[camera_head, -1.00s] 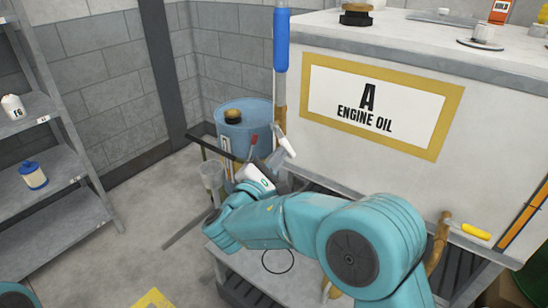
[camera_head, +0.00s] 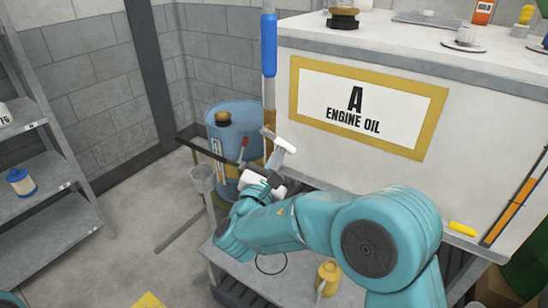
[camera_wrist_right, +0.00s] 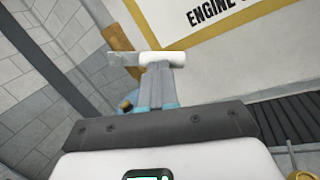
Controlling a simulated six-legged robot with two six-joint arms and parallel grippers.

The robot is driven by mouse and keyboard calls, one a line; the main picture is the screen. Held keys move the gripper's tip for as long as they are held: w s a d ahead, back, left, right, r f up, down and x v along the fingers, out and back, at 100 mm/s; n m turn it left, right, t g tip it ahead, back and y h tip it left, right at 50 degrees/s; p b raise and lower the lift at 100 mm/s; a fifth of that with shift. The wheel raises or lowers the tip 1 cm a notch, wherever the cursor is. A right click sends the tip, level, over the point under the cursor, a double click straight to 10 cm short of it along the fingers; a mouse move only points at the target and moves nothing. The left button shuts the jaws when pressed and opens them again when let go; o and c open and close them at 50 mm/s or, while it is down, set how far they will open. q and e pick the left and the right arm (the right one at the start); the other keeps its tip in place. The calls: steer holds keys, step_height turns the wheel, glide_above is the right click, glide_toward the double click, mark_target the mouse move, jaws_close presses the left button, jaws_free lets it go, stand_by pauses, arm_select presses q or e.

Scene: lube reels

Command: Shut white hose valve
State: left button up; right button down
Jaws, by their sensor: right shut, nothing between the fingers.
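My right gripper (camera_head: 279,143) is shut and empty, in front of the orange-brown lower part of a vertical pole beside the tank. I cannot pick out a white hose valve for certain in either view; my gripper and wrist cover part of the area by the pole. Contact between the fingertips and the pole cannot be told. My left gripper is out of view.
The engine oil tank (camera_head: 462,125) fills the right side. A blue drum (camera_head: 235,128) stands behind my wrist, with a red-handled part (camera_head: 243,148) before it. The pole has a blue sleeve (camera_head: 268,45). A yellow container (camera_head: 327,275) stands on a grey surface below my arm. Shelving (camera_head: 55,210) is left.

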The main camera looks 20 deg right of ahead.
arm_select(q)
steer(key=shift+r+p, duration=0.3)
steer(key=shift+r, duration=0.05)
arm_select(e)
steer(key=shift+s+d+r+n+t+y, duration=0.2)
steer(key=shift+r+n+y, duration=0.1)
steer(key=shift+n, duration=0.55)
steer(key=shift+s+d+r+n+t+y, duration=0.1)
steer(key=shift+d+r+n+t+y, duration=0.15)
steer(key=shift+n, duration=0.6)
steer(key=shift+a, duration=0.1)
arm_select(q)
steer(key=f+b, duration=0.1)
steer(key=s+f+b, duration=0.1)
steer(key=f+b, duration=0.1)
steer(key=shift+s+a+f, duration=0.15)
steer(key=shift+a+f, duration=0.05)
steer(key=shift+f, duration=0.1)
arm_select(e)
steer(key=w+a+f+v, duration=0.1)
steer(key=f+v, duration=0.1)
steer(key=v, duration=1)
steer(key=shift+a+f, duration=0.2)
steer(key=shift+f, duration=0.2)
steer(key=shift+s, duration=0.2)
